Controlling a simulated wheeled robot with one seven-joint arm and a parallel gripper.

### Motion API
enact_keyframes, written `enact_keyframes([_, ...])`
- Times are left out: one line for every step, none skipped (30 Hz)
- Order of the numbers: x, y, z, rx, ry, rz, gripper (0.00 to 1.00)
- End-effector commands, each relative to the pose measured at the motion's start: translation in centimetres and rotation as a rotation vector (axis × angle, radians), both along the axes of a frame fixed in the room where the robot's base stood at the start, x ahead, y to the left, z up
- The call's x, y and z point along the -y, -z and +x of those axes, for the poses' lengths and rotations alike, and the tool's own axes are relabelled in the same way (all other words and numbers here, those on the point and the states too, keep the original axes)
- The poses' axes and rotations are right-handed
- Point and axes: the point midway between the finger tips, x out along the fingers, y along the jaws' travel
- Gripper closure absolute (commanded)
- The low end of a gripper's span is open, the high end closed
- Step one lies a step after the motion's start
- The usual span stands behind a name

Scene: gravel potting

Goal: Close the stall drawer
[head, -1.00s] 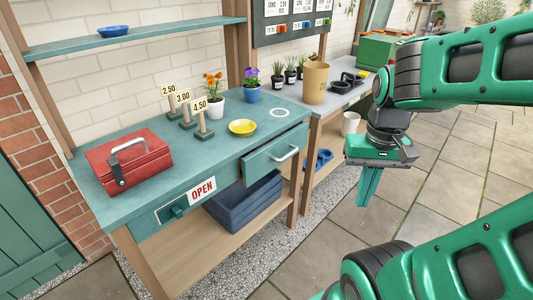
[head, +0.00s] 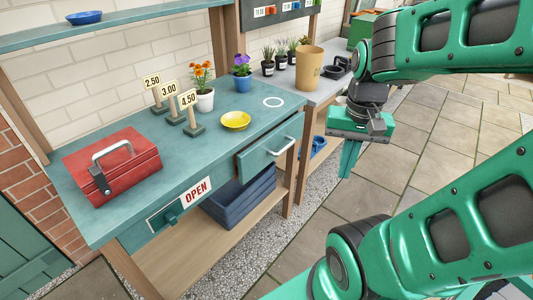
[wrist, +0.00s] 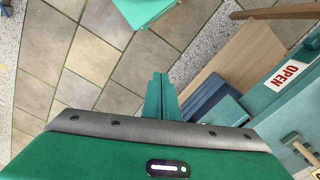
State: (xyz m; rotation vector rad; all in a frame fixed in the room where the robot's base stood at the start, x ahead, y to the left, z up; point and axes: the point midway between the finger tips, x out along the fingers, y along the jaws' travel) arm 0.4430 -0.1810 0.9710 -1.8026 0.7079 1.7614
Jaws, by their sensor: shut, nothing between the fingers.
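The stall drawer (head: 262,158) is at the right end of the teal stall in the head view. Its teal front stands out from the counter edge, so it is partly open. A pale bar handle (head: 281,147) runs across the front. My gripper (head: 347,174) is shut and empty, fingers pointing down, to the right of the drawer front and apart from it. In the wrist view my shut fingers (wrist: 160,82) show over the paving, left of the stall. The drawer's inside is not clearly visible.
The counter (head: 140,203) holds a red toolbox (head: 112,167), price signs, flower pots and a yellow bowl (head: 235,120). A dark blue crate (head: 240,198) sits on the shelf below. A grey bench with a tan container (head: 309,69) stands beyond. Paving (head: 385,165) in front is clear.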

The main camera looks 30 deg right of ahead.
Motion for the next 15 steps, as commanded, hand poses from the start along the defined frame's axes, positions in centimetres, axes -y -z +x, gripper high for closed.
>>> enact_keyframes([0.3, 0.3, 1.1, 0.005, 0.084, -0.004, 1.00])
enact_keyframes([0.5, 0.4, 1.8, 0.015, 0.141, -0.007, 1.00])
enact_keyframes([0.7, 0.7, 2.9, 0.026, 0.222, -0.009, 1.00])
enact_keyframes([0.8, 0.8, 3.7, 0.035, 0.284, -0.007, 1.00])
enact_keyframes([1.0, 1.0, 4.5, 0.047, 0.346, -0.006, 1.00])
enact_keyframes([1.1, 1.3, 5.6, 0.060, 0.427, -0.001, 1.00])
enact_keyframes([1.2, 1.6, 6.4, 0.069, 0.489, 0.003, 1.00])
enact_keyframes([1.3, 1.8, 7.2, 0.080, 0.552, 0.010, 1.00])
enact_keyframes([1.5, 2.1, 8.3, 0.093, 0.635, 0.020, 1.00])
enact_keyframes([1.5, 2.4, 9.2, 0.102, 0.697, 0.029, 1.00])
enact_keyframes([1.6, 2.7, 9.9, 0.110, 0.759, 0.039, 1.00])
enact_keyframes([1.6, 3.1, 11.0, 0.122, 0.842, 0.056, 1.00])
enact_keyframes([1.7, 3.4, 11.9, 0.130, 0.904, 0.069, 1.00])
enact_keyframes([1.7, 3.7, 12.7, 0.137, 0.968, 0.084, 1.00])
enact_keyframes([1.7, 4.1, 13.7, 0.145, 1.052, 0.105, 1.00])
